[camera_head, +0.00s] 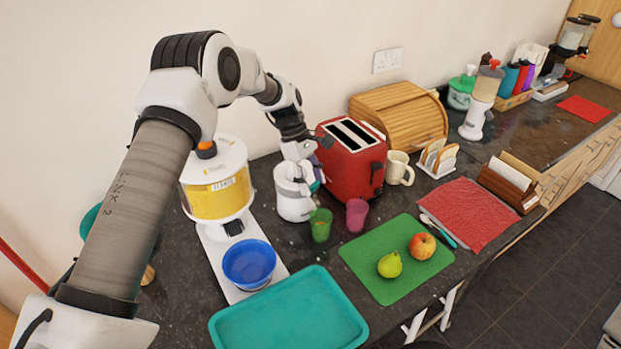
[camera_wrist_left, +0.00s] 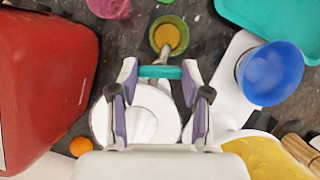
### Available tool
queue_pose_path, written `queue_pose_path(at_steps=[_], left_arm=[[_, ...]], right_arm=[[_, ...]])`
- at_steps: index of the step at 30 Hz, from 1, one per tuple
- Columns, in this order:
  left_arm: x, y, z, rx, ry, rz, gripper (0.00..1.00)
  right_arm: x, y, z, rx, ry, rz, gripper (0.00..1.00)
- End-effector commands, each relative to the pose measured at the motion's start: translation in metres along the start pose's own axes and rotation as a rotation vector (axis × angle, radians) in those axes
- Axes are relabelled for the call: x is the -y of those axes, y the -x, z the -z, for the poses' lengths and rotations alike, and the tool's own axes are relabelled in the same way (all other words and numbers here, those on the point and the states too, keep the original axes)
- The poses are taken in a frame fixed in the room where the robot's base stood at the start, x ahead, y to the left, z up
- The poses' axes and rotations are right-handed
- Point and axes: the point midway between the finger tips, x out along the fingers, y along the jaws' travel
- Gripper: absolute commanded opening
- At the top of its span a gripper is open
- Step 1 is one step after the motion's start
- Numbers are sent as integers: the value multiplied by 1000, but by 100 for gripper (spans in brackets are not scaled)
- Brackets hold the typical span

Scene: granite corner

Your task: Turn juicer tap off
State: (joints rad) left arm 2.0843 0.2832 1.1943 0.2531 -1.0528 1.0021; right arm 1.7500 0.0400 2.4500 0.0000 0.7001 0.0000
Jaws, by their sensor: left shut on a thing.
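The white juicer (camera_head: 294,205) stands on the dark counter, left of the red toaster. In the left wrist view its round white body and cone (camera_wrist_left: 142,122) lie below my fingers. A teal tap lever (camera_wrist_left: 160,71) lies crosswise between the two fingertips of my left gripper (camera_wrist_left: 160,82), which is shut on it. In the head view the left gripper (camera_head: 304,172) is over the juicer's right side and hides much of the tap. A green cup (camera_head: 321,225) stands in front of the juicer, below the spout; orange juice shows in the cup (camera_wrist_left: 170,36) from above. My right gripper is not in view.
The red toaster (camera_head: 352,160) is close on the right, a yellow-filled dispenser (camera_head: 218,195) with a blue bowl (camera_head: 249,264) on the left. A pink cup (camera_head: 357,215) is beside the green one. A teal tray (camera_head: 290,315) and green mat (camera_head: 390,285) lie in front.

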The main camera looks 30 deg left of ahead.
Motion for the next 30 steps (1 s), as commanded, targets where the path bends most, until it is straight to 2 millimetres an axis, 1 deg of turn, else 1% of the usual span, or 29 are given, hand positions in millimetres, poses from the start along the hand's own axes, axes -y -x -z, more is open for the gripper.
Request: queue_pose_path(at_steps=[1, 6, 13, 20, 30], left_arm=[[2, -3, 0, 2, -34, 24, 13], [1, -4, -1, 3, -158, 74, 13], [0, -4, -1, 4, -273, 121, 13], [0, -4, -1, 3, -325, 143, 13], [0, -3, -1, 3, -334, 146, 13]], right_arm=[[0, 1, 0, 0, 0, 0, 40], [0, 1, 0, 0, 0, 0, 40], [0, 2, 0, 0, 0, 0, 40], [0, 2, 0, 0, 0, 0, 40], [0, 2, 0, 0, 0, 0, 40]])
